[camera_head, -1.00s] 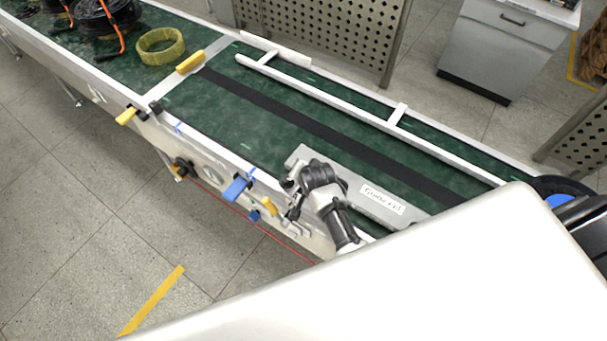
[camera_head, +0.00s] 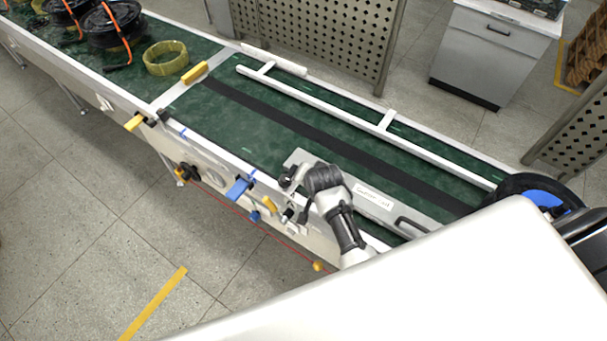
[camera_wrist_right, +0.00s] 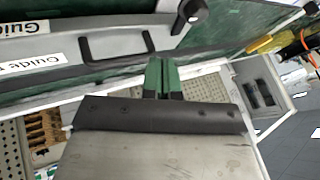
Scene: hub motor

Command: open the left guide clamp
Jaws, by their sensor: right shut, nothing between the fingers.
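The grey guide rail plate (camera_head: 296,157) with a white label (camera_head: 373,197) lies along the near side of the green conveyor. In the right wrist view its label (camera_wrist_right: 35,64) and a dark handle (camera_wrist_right: 118,46) show. A black knob on a grey stem, which looks like the left guide clamp (camera_wrist_right: 190,12), stands at the upper edge, beyond my fingertips. My right gripper (camera_wrist_right: 163,76) is shut and empty, apart from the clamp. In the head view my right wrist covers the left end of the plate; its fingers are hard to make out there. My left gripper is not in view.
A blue lever (camera_head: 238,188) and a yellow part (camera_head: 269,204) sit on the conveyor's near side, left of my wrist. A white rail (camera_head: 330,113) runs along the far side. Black spools (camera_head: 112,25) and a yellow ring (camera_head: 166,58) lie at the far left.

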